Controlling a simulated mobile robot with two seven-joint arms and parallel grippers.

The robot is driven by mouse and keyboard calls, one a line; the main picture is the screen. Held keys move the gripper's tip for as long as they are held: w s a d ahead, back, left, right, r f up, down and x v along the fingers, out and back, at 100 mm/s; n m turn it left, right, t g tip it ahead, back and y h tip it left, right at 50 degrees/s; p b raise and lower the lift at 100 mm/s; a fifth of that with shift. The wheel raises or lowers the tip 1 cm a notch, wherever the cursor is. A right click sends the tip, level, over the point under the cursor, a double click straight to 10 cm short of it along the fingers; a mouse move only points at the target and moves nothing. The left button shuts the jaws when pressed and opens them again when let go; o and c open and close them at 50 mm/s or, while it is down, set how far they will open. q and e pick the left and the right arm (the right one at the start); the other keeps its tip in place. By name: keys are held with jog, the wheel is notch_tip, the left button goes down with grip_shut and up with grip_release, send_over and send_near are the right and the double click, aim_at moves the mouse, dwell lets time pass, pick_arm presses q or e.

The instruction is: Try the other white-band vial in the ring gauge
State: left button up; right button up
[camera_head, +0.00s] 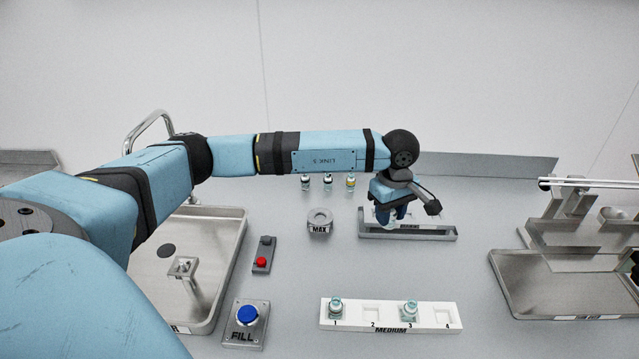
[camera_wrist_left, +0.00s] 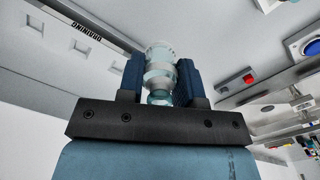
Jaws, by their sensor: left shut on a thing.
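My left gripper (camera_head: 390,216) is shut on a clear vial with a white band, which shows between its blue fingers in the left wrist view (camera_wrist_left: 160,75). In the head view the gripper is over the left part of the long draining rack (camera_head: 440,237) and mostly hides the vial. The grey ring gauge marked MAX (camera_head: 320,229) stands on the table to the left of the gripper, apart from it. Its round top opening looks empty. Three small vials stand at the back, one with a yellow band (camera_head: 351,183); the other two (camera_head: 305,182) (camera_head: 328,183) look pale-banded.
A white MEDIUM rack (camera_head: 372,319) at the front holds vials in slots 1 (camera_head: 336,305) and 3 (camera_head: 409,308). A red button (camera_head: 262,262) and blue FILL button (camera_head: 247,314) stand left. Metal trays (camera_head: 237,225) (camera_head: 560,300) lie at both sides.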

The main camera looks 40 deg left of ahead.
pick_arm(q)
jog(key=a+f+m+p, duration=0.1)
jog(key=a+f+m, duration=0.1)
jog(key=a+m, duration=0.8)
jog(key=a+f+m+p, duration=0.1)
jog(key=a+m, duration=1)
jog(key=m, duration=1.1)
jog(key=shift+a+f+m, duration=0.25)
jog(key=shift+f+m, duration=0.15)
jog(key=shift+f, duration=0.1)
jog(key=shift+f+b, duration=1.5)
jog(key=shift+f, duration=0.85)
jog(key=shift+f+b, duration=0.35)
jog(key=shift+f, duration=0.55)
jog(key=shift+r+p, duration=0.4)
jog(key=shift+r, duration=0.05)
